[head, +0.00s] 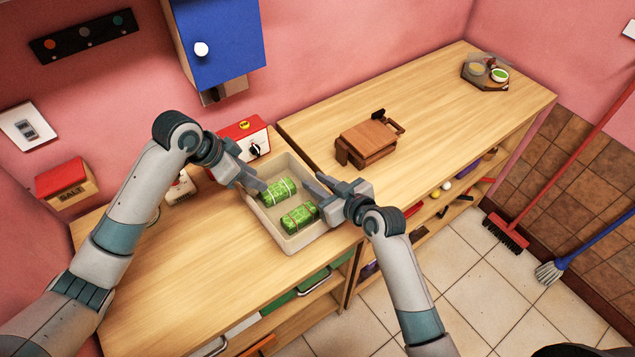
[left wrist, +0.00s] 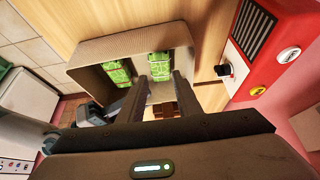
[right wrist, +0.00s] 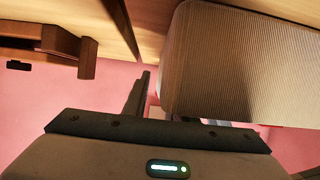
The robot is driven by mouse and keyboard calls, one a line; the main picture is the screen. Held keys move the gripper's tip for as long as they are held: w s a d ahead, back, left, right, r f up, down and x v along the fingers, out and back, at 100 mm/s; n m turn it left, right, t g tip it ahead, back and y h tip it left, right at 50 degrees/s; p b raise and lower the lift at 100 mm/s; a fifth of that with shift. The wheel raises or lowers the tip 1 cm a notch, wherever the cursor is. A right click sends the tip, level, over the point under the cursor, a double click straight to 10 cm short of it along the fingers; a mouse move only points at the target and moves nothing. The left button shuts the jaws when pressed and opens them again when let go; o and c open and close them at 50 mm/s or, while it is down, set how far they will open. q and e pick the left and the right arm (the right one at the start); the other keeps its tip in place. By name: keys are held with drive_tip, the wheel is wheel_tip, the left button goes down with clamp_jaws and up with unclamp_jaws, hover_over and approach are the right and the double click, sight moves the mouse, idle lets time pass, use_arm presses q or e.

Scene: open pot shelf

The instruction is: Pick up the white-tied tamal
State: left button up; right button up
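Two green tamales lie side by side in a beige tray (head: 300,243): an upper tamal (head: 277,190) and a lower tamal (head: 299,218). My left gripper (head: 258,187) is open at the tray's upper-left side, close to the upper tamal. In the left wrist view one tamal (left wrist: 159,68) shows between the fingers and the other (left wrist: 117,72) lies to the left. My right gripper (head: 313,185) is open and empty at the tray's right rim. The tray wall (right wrist: 235,60) hides part of it in the right wrist view.
A red box with a dial (head: 245,137) stands behind the tray. A salt box (head: 67,184) is at far left. A brown wooden press (head: 368,142) stands right of the tray, and a dark tray with bowls (head: 485,72) at the far right.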

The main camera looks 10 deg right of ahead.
sight(276, 191)
clamp_jaws()
use_arm(q)
drive_tip(key=o, duration=0.7)
drive_tip(key=n+h, duration=0.1)
drive_tip(key=n, duration=1.1)
drive_tip(key=s+a+n+h, duration=0.1)
drive_tip(key=n, duration=1)
drive_tip(key=s+a+f+n+t+h, duration=0.1)
drive_tip(key=n, duration=1.1)
drive_tip(key=shift+a+n, duration=0.1)
drive_tip(key=shift+n, duration=0.2)
drive_tip(key=shift+w+f, duration=0.1)
drive_tip(key=shift+x, duration=3.4)
